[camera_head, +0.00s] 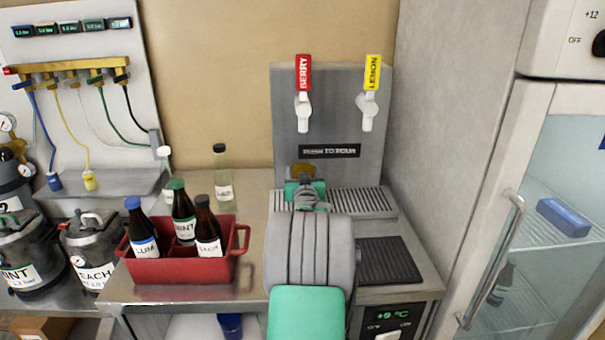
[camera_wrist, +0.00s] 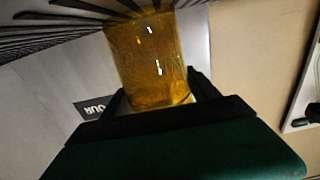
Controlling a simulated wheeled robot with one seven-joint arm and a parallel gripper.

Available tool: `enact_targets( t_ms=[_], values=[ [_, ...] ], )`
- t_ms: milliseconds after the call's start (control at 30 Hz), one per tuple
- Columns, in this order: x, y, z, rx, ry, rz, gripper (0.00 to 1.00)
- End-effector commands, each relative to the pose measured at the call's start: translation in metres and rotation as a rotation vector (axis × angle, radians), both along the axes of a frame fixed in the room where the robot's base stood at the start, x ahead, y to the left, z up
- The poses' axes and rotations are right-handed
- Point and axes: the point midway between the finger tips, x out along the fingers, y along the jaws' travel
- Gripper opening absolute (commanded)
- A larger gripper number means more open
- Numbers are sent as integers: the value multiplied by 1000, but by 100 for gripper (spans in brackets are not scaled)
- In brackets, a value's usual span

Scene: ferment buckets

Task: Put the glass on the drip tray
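A glass (camera_wrist: 148,62) of amber liquid is between the two black fingers of my gripper (camera_wrist: 155,98) in the wrist view, and the fingers look closed against its sides. In the head view the amber glass (camera_head: 301,171) shows just past my gripper (camera_head: 306,184), in front of the tap panel and below the red BERRY tap (camera_head: 303,80). The slotted drip tray (camera_head: 362,201) lies under the taps; its left part is behind my arm. The tray's dark slats also show at the top of the wrist view (camera_wrist: 60,30). I cannot tell whether the glass touches the tray.
A yellow LEMON tap (camera_head: 371,80) is to the right. A dark ribbed mat (camera_head: 388,260) lies in front of the tray. A red crate (camera_head: 180,268) with several bottles and a clear bottle (camera_head: 223,180) stand to the left. A glass-door fridge (camera_head: 550,200) is at the right.

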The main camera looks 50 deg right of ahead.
Motion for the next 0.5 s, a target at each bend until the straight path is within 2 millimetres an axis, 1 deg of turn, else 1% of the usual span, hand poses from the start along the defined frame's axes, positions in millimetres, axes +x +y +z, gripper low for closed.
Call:
enact_targets(
  t_ms=[33,167,367,500],
  values=[
    [0,0,0,0,0,0,74],
    [0,0,0,0,0,0,85],
    [0,0,1,0,0,0,85],
    [-1,1,5,0,0,0,85]
  ],
)
